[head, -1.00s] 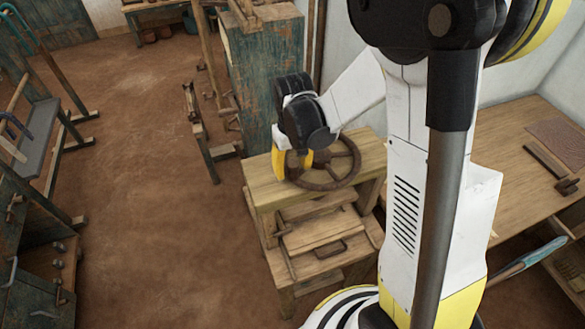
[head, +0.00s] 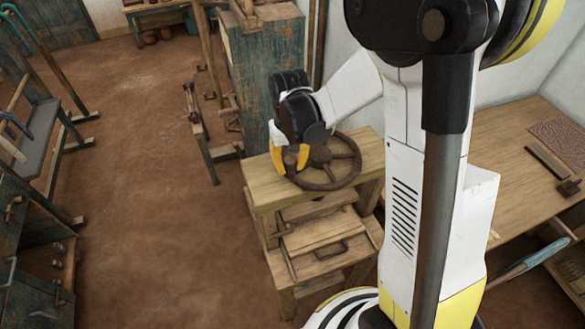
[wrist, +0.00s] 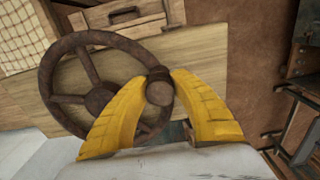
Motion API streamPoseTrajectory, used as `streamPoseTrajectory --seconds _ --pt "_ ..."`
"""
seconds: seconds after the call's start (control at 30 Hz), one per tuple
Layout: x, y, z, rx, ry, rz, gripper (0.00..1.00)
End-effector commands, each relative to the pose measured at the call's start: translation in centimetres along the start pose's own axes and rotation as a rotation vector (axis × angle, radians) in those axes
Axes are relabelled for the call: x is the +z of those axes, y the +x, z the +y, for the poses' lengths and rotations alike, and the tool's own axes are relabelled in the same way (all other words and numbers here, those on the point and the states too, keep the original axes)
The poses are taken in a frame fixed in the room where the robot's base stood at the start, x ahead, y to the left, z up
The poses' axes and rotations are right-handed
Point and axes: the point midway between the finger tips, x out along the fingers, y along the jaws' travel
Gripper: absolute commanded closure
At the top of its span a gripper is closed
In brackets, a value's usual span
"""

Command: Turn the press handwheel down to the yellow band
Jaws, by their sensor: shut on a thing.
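The press handwheel (head: 346,183) is a dark, rusty spoked wheel lying flat on top of the wooden press (head: 265,196). My gripper (head: 290,166) is at the left side of its rim, pointing down, with yellow fingers. In the wrist view the wheel (wrist: 48,84) fills the left half. There my gripper (wrist: 158,92) has its two fingers on either side of a round, dark knob (wrist: 160,93) on the rim, and is shut on it. I cannot make out the yellow band in either view.
Below the wheel the press has a wooden front with a handle (head: 331,250). A worktable (head: 505,150) stands to the right. A worn teal cabinet (head: 265,85) stands behind.

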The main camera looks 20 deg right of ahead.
Motion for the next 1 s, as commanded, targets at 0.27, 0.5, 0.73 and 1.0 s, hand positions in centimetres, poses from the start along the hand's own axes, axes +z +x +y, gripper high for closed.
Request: streamPoseTrajectory --seconds 0.27,0.5,0.73,1.0 --pt "-2.8 0.3 -0.6 0.0 0.232 0.001 1.0" --pt "-5.4 0.2 -0.5 -0.001 0.461 0.001 1.0" --pt "-7.8 0.2 0.2 -0.001 0.681 0.001 1.0" --pt "-10.4 0.2 1.6 -0.001 0.937 0.001 1.0"
